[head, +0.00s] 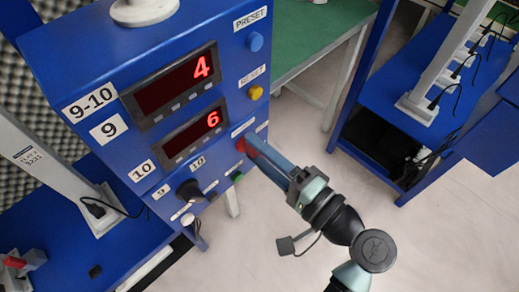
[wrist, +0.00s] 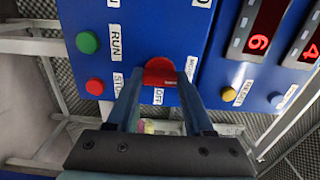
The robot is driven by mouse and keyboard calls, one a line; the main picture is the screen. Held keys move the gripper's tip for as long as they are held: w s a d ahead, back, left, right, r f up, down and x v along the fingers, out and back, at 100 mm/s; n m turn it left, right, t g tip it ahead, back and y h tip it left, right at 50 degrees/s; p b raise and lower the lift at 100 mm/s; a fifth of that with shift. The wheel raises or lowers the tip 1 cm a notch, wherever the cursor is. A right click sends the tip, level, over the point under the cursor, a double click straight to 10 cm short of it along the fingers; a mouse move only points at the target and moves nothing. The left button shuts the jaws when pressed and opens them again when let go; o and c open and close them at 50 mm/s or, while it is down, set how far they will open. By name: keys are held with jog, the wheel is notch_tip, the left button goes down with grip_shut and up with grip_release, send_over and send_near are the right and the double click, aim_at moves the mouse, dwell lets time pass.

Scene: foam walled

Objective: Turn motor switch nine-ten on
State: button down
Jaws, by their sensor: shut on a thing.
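The blue control box (head: 90,50) carries a "9-10" label. The red motor switch (wrist: 160,70) is a round red knob on its front face, with partly hidden lettering that seems to read "MOTOR" and "OFF" beside it in the wrist view. In the head view only a bit of the red switch (head: 241,146) shows at the fingertips. My gripper (head: 250,143) reaches the face from the lower right. In the wrist view my gripper (wrist: 157,82) has one finger on each side of the knob and is shut on it. The fingers hide part of its edges.
In the wrist view, a green button (wrist: 88,42) by "RUN" and a red button (wrist: 95,86) are left of the switch; a yellow button (wrist: 229,94) is right. A black selector knob (head: 189,191) is between "9" and "10". Displays (head: 170,85) read 4 and 6.

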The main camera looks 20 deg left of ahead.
jog(key=shift+c, duration=1.4)
grip_release()
jog(key=shift+d, duration=0.1)
jog(key=v, duration=1.3)
jog(key=shift+p, duration=0.35)
